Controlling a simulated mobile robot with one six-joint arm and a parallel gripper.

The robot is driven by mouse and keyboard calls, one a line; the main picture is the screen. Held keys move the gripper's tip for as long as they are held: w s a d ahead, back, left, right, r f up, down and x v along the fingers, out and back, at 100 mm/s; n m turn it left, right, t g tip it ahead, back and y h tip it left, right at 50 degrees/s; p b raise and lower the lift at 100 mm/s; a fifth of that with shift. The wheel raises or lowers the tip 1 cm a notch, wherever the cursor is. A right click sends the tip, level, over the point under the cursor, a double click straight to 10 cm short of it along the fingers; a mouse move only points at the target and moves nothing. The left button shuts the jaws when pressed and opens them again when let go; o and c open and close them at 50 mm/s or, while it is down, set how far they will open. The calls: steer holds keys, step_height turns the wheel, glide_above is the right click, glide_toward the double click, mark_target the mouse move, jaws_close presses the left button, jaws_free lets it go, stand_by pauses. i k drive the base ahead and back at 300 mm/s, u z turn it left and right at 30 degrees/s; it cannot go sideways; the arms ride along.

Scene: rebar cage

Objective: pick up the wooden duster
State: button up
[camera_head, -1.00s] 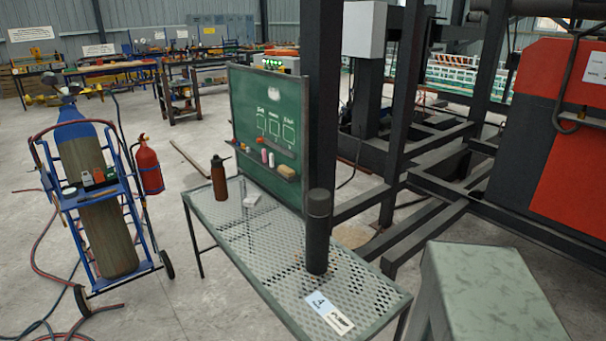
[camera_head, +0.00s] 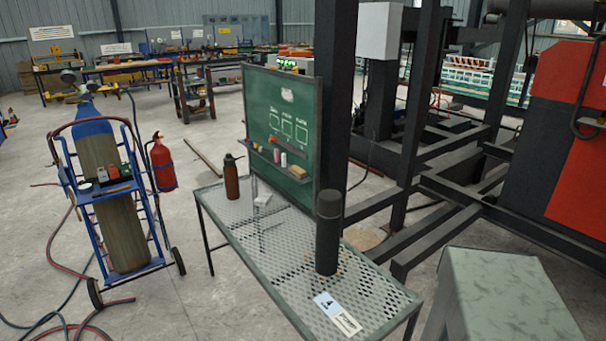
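The wooden duster (camera_head: 298,171) is a small tan block. It sits at the right end of the narrow ledge (camera_head: 266,158) on the front of the green chalkboard (camera_head: 282,112). A pink piece (camera_head: 284,159) and a white piece, which look like chalk, stand on the ledge to its left. The chalkboard stands upright along the far side of a perforated metal table (camera_head: 276,236). My gripper is not in view.
A blue gas-cylinder trolley (camera_head: 112,190) with a fire extinguisher (camera_head: 162,164) is left. Dark steel posts and beams stand right. Floor between trolley and table is clear.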

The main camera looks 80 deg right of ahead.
mark_target(295, 170)
steer(key=z, duration=4.6)
steer(key=i, duration=0.1)
steer(key=u, duration=3.45)
steer(key=i, duration=0.2)
steer(key=z, duration=0.15)
